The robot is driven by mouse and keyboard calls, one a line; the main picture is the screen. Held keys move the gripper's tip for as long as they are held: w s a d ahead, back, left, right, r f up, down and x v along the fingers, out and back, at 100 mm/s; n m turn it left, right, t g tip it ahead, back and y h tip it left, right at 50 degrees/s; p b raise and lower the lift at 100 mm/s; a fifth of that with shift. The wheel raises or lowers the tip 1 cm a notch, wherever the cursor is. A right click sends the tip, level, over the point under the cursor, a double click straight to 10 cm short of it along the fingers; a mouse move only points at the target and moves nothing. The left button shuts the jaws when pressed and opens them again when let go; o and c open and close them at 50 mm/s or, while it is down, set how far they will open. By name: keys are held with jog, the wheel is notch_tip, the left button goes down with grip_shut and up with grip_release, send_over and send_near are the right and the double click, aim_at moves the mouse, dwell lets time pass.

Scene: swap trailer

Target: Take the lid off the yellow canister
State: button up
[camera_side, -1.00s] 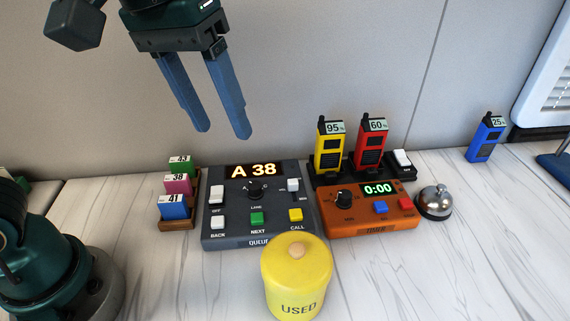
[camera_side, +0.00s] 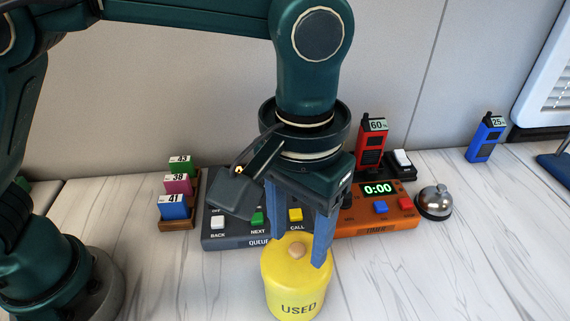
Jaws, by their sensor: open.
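The yellow canister (camera_side: 294,295), marked USED, stands upright on the counter at the front middle. Whether the fingertips touch the lid I cannot tell.
Behind the canister are the grey queue box (camera_side: 226,232) and the orange timer (camera_side: 385,222). A bell (camera_side: 434,203) stands to the right, card holder (camera_side: 180,224) to the left. A red radio (camera_side: 371,145) and a blue radio (camera_side: 486,138) stand farther back. The front right counter is clear.

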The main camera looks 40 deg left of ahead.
jog(key=shift+f, duration=0.65)
grip_shut()
jog(key=shift+r, duration=0.15)
